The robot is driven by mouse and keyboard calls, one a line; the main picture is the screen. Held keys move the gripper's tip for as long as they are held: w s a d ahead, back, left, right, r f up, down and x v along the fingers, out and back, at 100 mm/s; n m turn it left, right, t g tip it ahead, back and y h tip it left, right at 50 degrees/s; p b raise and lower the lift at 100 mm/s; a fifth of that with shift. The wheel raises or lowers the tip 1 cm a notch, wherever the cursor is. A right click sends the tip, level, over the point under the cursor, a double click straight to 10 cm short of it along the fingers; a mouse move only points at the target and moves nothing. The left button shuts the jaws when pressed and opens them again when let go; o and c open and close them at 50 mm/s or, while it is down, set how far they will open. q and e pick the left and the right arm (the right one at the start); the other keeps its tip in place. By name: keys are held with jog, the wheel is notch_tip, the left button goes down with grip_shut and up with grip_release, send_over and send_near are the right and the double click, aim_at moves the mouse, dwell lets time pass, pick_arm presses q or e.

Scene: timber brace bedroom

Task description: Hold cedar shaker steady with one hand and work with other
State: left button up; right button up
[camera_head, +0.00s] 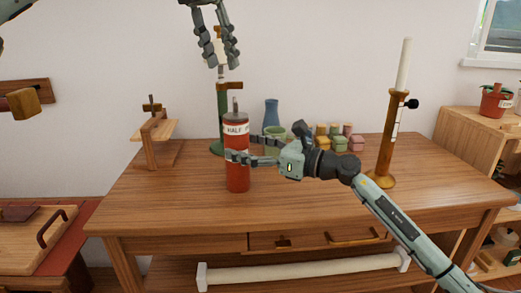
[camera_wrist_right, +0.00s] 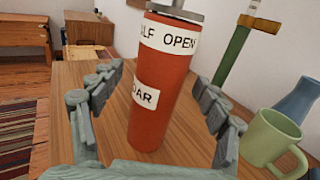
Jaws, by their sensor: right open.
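The cedar shaker (camera_head: 237,179) is a red upright cylinder with a grey lid and white labels, standing on the wooden table (camera_head: 320,212). In the right wrist view the shaker (camera_wrist_right: 160,112) shows "HALF OPEN" text and a label ending in "DAR". My right gripper (camera_head: 238,156) is open, with its fingers on both sides of the shaker's body; gaps show in the wrist view. My left gripper (camera_head: 218,58) is open and empty, hanging fingers down, high above and behind the shaker's lid in the picture.
A green stand (camera_head: 221,112) is behind the shaker, with a blue vase (camera_head: 271,113) and green mug (camera_wrist_right: 268,138) close by. Small coloured blocks (camera_head: 340,142) sit farther right. A tall brass candlestick (camera_head: 388,140) stands at right; a wooden stand (camera_head: 153,140) at left. The table's front is clear.

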jog(key=shift+x, duration=1.3)
jog(key=shift+c, duration=0.6)
jog(key=c, duration=1.2)
pick_arm(q)
jog(key=shift+c, duration=0.5)
pick_arm(e)
jog(key=shift+c, duration=0.2)
pick_arm(q)
jog(key=m+t+y, duration=0.3)
jog(key=m+t, duration=0.7)
jog(key=m, duration=1.8)
send_near(236, 101)
jog(key=x, duration=1.1)
jog(key=shift+w, duration=0.1)
